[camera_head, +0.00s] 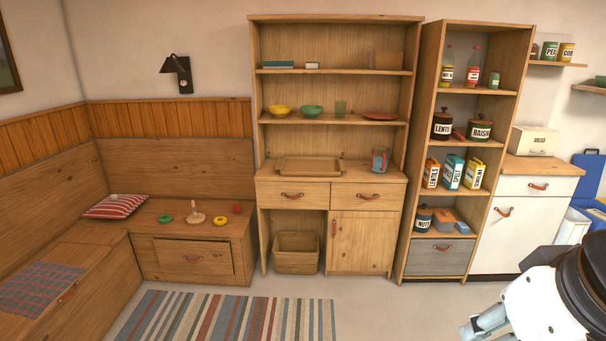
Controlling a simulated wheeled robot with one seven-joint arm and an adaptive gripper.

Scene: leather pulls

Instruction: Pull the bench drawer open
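The bench drawer (185,258) is a wooden front set low in the corner bench (242,238), below the seat at the left. A dark line runs along the drawer's top edge; I cannot tell whether the drawer is fully shut or slightly ajar. Part of my arm shows at the bottom right corner, far from the drawer.
A striped rug (230,318) lies on the floor before the bench. A striped cushion (115,206), a wooden ring stacker (196,214) and loose rings are on the seat. A hutch (342,197) with a basket (297,253) stands right of the bench. The floor between is clear.

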